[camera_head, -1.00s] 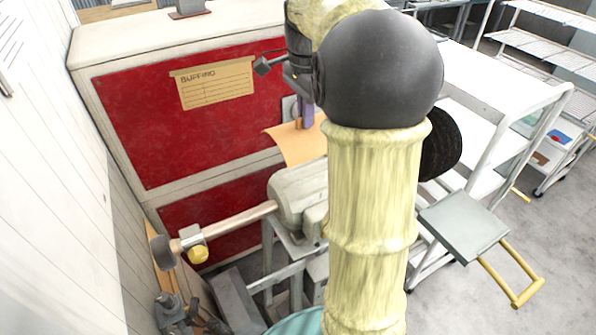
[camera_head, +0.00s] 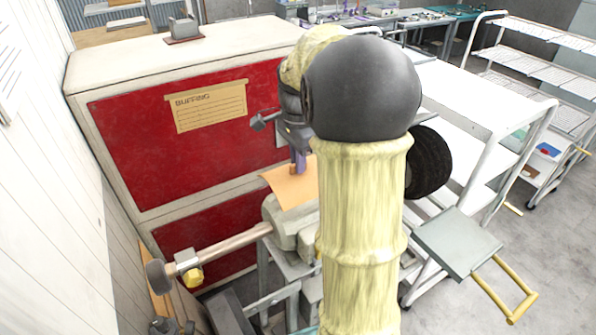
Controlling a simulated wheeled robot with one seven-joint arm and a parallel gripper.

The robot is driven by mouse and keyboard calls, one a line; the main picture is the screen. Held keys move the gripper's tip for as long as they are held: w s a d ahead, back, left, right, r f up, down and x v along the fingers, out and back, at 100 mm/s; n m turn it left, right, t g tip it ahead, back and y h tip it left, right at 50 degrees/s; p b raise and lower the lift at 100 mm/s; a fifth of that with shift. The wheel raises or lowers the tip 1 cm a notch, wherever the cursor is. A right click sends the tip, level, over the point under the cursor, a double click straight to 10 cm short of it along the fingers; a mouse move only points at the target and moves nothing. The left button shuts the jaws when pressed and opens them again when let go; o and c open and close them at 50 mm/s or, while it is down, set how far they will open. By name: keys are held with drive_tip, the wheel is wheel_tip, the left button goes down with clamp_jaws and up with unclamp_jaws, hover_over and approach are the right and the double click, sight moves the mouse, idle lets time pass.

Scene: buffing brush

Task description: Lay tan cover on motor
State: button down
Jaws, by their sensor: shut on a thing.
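The tan cover (camera_head: 293,188) is a thin sheet, partly hidden behind my arm. My gripper (camera_head: 299,165) points down at the cover's upper edge, with purple fingers, and is shut on it. The grey motor (camera_head: 288,226) sits on a metal stand just below the cover, its right part hidden by my arm. In this view the cover's lower edge overlaps the top of the motor. I cannot tell whether the two touch. A shaft (camera_head: 225,244) runs left from the motor to a small wheel.
A white cabinet with red panels (camera_head: 180,140) and a BUFFING label (camera_head: 210,105) stands behind. A dark round brush (camera_head: 428,162) is right of my arm. A white cart (camera_head: 465,105) and a grey plate with a yellow handle (camera_head: 458,246) are at right. Floor is open at far right.

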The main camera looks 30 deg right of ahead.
sight(298, 177)
wheel_tip(298, 177, down, 4)
drive_tip(key=shift+r+p, duration=0.25)
drive_tip(key=shift+p, duration=0.35)
drive_tip(key=shift+f, duration=0.1)
drive_tip(key=shift+f+b, duration=0.4)
drive_tip(key=shift+f, duration=0.25)
drive_tip(key=c, duration=1.5)
unclamp_jaws()
drive_tip(key=shift+c, duration=0.2)
